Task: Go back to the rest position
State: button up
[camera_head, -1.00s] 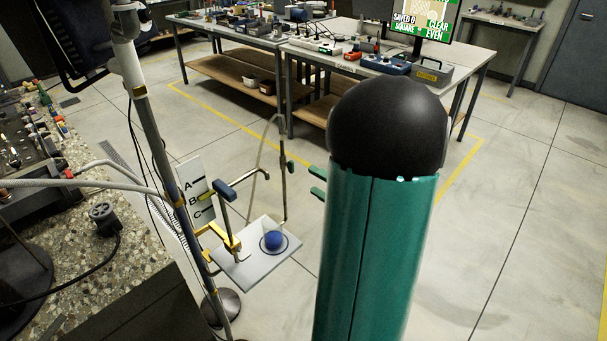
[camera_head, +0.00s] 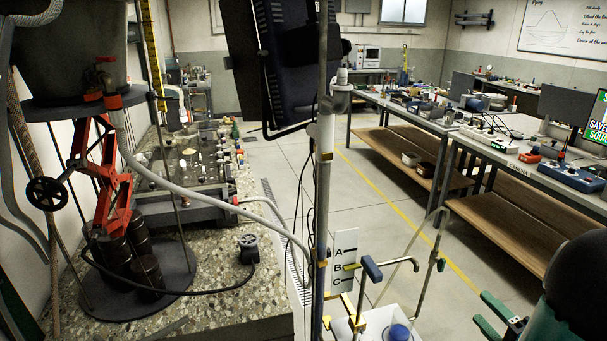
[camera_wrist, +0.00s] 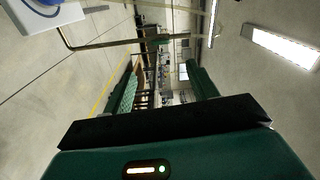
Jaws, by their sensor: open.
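My gripper (camera_head: 486,313) shows at the lower right of the head view, with its two green fingers apart. It is also seen in the wrist view (camera_wrist: 163,80), where the gap between the fingers is empty. The gripper is to the right of a stand with a white plate (camera_head: 372,331) and a blue round object (camera_head: 399,333), and it is apart from both. In the wrist view, part of the plate (camera_wrist: 45,22) and the blue object show at the top left. My dark arm joint fills the lower right corner of the head view.
An upright pole (camera_head: 322,180) carries a card (camera_head: 344,262) marked A, B, C and a bent pipe. A stone-topped bench (camera_head: 225,305) with a red jack (camera_head: 105,180) stands at left. Tables (camera_head: 520,163) line the right.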

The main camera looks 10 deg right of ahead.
jog(key=w+a+r+n+g+y, duration=0.15)
jog(key=a+n+g+y, duration=0.3)
jog(key=a, duration=0.75)
jog(key=w+a+r+n+g+y, duration=0.15)
jog(key=a+n+g+y, duration=0.35)
jog(key=a, duration=0.7)
jog(key=s+a+n+g+h, duration=0.3)
jog(key=s+a+g+h, duration=0.1)
jog(key=a+g, duration=0.25)
jog(key=r+n+t+h, duration=0.1)
jog(key=r+n+h, duration=0.1)
jog(key=h, duration=0.1)
jog(key=a+r+n+t+h, duration=0.1)
jog(key=r+t+h, duration=0.1)
jog(key=r+h, duration=0.1)
jog(key=shift+s+a+n+t, duration=0.1)
jog(key=shift+n+t, duration=0.2)
jog(key=shift+n, duration=0.05)
